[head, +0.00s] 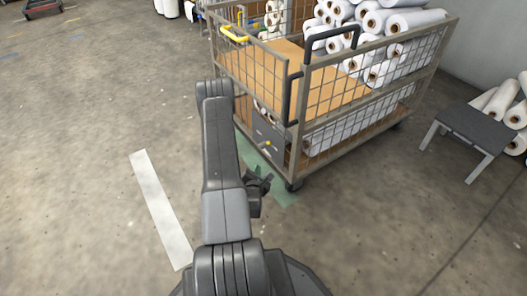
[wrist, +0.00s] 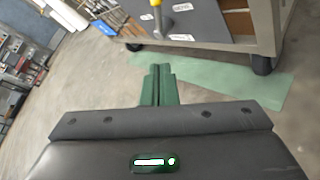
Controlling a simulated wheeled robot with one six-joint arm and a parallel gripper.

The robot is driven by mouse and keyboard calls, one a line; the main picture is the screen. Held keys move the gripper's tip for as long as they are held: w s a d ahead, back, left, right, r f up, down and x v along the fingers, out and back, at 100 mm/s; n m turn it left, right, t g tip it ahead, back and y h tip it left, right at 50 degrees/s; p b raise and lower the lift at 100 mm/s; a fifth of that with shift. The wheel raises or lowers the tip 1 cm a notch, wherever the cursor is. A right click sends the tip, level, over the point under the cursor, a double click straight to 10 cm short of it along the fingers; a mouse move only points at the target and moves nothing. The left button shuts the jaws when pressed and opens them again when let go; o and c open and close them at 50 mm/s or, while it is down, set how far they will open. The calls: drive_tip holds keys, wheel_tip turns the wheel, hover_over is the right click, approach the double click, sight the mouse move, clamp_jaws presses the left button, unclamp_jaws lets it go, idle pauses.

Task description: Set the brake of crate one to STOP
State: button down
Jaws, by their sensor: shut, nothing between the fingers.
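A wheeled mesh crate (head: 352,125) stands right of my arm in the head view, with a grey panel (head: 266,132) low on its near end. A small lever with a yellow part (head: 268,143) is on that panel. In the wrist view the lever (wrist: 158,18) is at the top, its yellow part cut by the frame edge. Two white labels, one beside the lever (wrist: 183,7) and one below right (wrist: 181,37), are too small to read. My gripper (wrist: 158,70) is shut and empty, below and apart from the lever; it also shows in the head view (head: 268,181).
A green strip (wrist: 215,78) lies on the floor under the crate's near end. Crate casters (wrist: 263,64) stand near it. White rolls (head: 385,45) fill the crate's back. A grey stool (head: 478,128) stands to the right. Floor at left is open, with a white stripe (head: 160,208).

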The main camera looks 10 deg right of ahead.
sight(266, 144)
drive_tip(key=d+r+b+x, duration=0.1)
drive_tip(key=b+x, duration=0.3)
drive_tip(key=x, duration=0.8)
drive_tip(key=shift+d+r, duration=0.35)
drive_tip(key=shift+r, duration=0.35)
drive_tip(key=shift+w+a+r, duration=0.1)
drive_tip(key=shift+r, duration=0.05)
